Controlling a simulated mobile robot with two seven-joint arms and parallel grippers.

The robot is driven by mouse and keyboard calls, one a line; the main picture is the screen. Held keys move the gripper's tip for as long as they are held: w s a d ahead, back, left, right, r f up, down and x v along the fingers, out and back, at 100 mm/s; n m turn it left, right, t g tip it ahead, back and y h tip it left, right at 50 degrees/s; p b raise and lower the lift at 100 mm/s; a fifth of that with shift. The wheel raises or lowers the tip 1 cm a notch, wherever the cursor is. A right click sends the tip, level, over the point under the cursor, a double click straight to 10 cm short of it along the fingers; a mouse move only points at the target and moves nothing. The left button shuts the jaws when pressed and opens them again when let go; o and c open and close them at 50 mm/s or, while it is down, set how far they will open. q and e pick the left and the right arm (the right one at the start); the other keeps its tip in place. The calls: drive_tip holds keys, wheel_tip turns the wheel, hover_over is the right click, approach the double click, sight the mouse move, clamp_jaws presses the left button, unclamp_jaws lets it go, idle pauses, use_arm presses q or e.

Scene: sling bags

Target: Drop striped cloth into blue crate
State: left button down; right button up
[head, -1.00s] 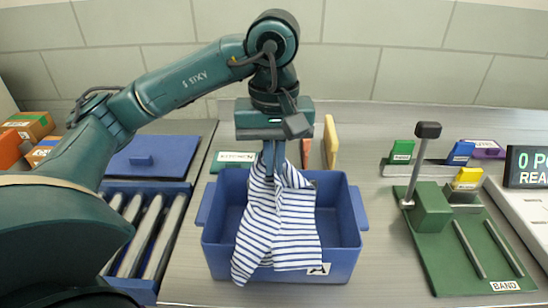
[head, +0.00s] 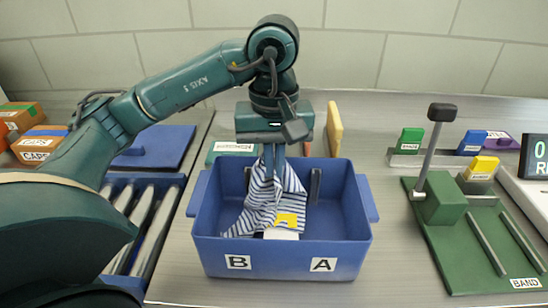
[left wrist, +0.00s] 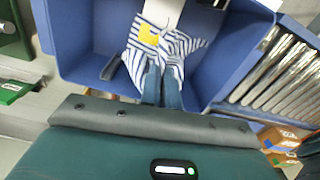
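The blue crate (head: 285,258) stands on the bench in the middle of the head view, with labels B and A on its front. The white cloth with dark blue stripes (head: 262,205) hangs inside the crate, its lower part spread near the crate floor. My left gripper (head: 275,170) points down over the crate, shut on the top of the cloth. In the left wrist view the two fingers (left wrist: 162,88) are close together with the cloth (left wrist: 185,45) gathered at their tips. My right gripper is not in view.
A roller rack (head: 145,215) is at left. A green stand (head: 465,235) with a tall lever is at right. Bare bench lies between crate and stand.

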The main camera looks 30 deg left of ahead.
use_arm(q)
drive_tip(key=c, duration=2.1)
unclamp_jaws()
drive_tip(key=o, duration=0.5)
drive_tip(key=shift+o, duration=0.6)
drive_tip(key=o, duration=0.5)
drive_tip(key=shift+o, duration=0.5)
